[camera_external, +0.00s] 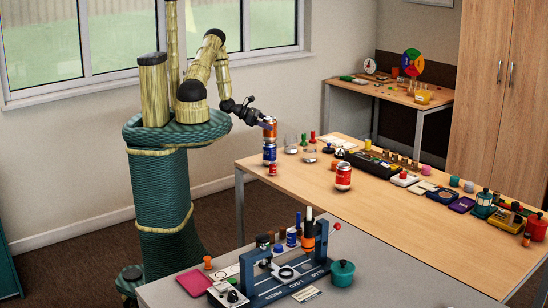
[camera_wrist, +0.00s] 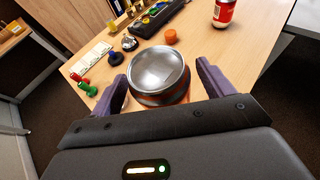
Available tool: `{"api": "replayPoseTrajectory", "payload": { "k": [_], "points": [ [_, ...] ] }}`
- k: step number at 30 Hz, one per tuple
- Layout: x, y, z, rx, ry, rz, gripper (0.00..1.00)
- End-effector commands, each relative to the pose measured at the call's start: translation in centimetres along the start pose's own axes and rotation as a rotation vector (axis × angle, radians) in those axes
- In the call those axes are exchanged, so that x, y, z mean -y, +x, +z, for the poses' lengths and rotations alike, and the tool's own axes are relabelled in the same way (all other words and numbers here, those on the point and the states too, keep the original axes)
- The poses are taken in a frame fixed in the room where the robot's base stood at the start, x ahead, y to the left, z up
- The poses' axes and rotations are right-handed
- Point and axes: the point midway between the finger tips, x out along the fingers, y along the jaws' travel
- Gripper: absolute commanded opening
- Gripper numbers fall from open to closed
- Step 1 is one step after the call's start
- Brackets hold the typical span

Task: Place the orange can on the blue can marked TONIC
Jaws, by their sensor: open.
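The orange can (camera_external: 270,131) stands upright on top of a blue can (camera_external: 270,154) near the left end of the wooden table. No gap shows between them; the lettering on the blue can is too small to read. My gripper (camera_external: 264,121) is at the top of the orange can. In the wrist view the orange can (camera_wrist: 160,99) shows mostly as its silver lid, between the two purple fingers of my gripper (camera_wrist: 162,72). The fingers are open, with a visible gap on each side. The blue can is hidden in the wrist view.
A red can (camera_external: 343,176) stands right of the stack. Clear glasses (camera_external: 291,146) and red and green pegs (camera_external: 303,140) stand close behind it. The front middle of the wooden table (camera_external: 400,225) is clear.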

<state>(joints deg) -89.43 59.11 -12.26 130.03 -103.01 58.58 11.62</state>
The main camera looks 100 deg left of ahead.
Motion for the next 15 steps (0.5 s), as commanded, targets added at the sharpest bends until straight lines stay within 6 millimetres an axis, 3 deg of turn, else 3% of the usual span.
{"api": "replayPoseTrajectory", "payload": {
  "k": [9, 15],
  "points": [
    [-0.1, -6.4, -0.2, -0.002, 0.002, 0.006, 0.8],
    [0.0, -9.2, -0.1, -0.001, 0.0, 0.003, 0.8]
  ]
}}
